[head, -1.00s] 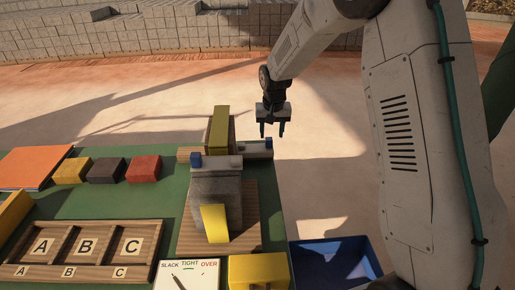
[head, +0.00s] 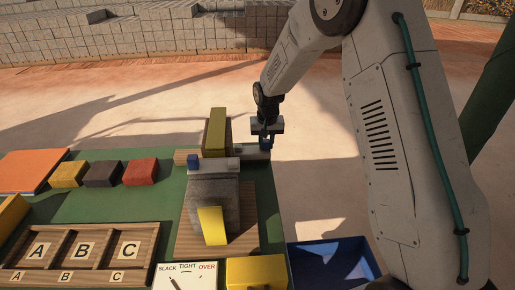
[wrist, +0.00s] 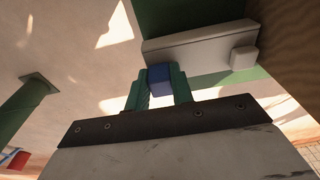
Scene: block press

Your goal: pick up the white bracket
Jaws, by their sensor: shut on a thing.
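In the wrist view the bracket (wrist: 200,48) has a small white block near one end and a blue block (wrist: 159,78) at the other. My gripper (head: 266,144) is over the bracket's right end, with its green fingers shut on that blue block. The bracket appears still level with the green table top.
A tall olive block (head: 215,132) stands just left of the bracket. A blue bin (head: 334,262) is at the front right. A wooden tray marked A, B, C (head: 85,262) and coloured blocks lie left. Open floor is right of the table.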

